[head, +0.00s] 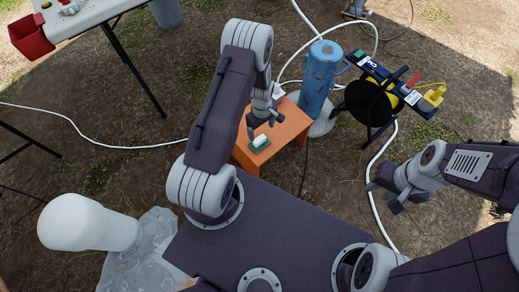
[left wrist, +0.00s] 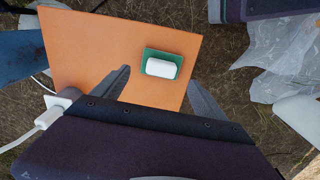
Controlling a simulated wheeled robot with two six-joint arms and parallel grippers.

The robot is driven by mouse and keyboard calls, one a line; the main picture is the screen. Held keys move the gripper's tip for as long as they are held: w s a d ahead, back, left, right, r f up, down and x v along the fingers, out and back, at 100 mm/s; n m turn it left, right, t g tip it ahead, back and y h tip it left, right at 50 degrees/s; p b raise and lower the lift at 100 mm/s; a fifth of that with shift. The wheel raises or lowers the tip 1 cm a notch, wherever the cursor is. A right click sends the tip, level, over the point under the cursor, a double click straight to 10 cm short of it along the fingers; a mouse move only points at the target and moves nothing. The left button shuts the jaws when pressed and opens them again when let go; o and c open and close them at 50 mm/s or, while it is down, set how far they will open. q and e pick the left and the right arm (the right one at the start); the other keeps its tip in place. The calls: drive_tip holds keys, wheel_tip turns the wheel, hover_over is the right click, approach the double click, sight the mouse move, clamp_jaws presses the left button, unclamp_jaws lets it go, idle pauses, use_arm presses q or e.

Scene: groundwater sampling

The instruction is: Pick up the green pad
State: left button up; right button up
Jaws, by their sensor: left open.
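The green pad (head: 262,148) lies on top of an orange table (head: 291,132). A small white rounded object (head: 259,140) rests on the pad and covers much of it. In the left wrist view, green edges of the pad (left wrist: 149,55) show around the white object (left wrist: 165,67). My left gripper (head: 263,121) is over the orange table, near the pad and apart from it. Its two fingers (left wrist: 158,80) are spread and empty, and the pad shows beyond and between them. My right gripper (head: 384,197) hangs at the right, away from the table, with its fingers apart and empty.
A blue cylinder (head: 319,78) stands right behind the orange table. A yellow-black reel (head: 372,103) with cables is further right. A white hose (head: 95,144) crosses the ground. A white rounded container (head: 85,222) and clear plastic sheet (head: 150,240) are at lower left.

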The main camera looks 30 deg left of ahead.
sight(259, 139)
use_arm(q)
drive_tip(key=shift+f+b, duration=1.05)
drive_tip(key=shift+f, duration=0.9)
drive_tip(key=f+b, duration=0.2)
drive_tip(key=f, duration=0.1)
drive_tip(key=a+f+b, duration=0.1)
drive_tip(key=f, duration=0.1)
drive_tip(key=shift+f, duration=0.1)
drive_tip(key=shift+d, duration=0.1)
drive_tip(key=c, duration=1.4)
drive_tip(key=shift+r, duration=0.2)
wheel_tip(259, 139, up, 5)
drive_tip(key=p, duration=0.3)
drive_tip(key=shift+s+d+r+p, duration=0.8)
drive_tip(key=shift+d+r, duration=0.2)
drive_tip(key=shift+d, duration=0.75)
drive_tip(key=shift+s+d+r+p, duration=0.7)
drive_tip(key=shift+s+d+r, duration=0.25)
drive_tip(key=shift+d, duration=0.8)
drive_tip(key=shift+s+d+r+p, duration=0.8)
drive_tip(key=shift+d+r, duration=0.2)
drive_tip(key=shift+d, duration=0.75)
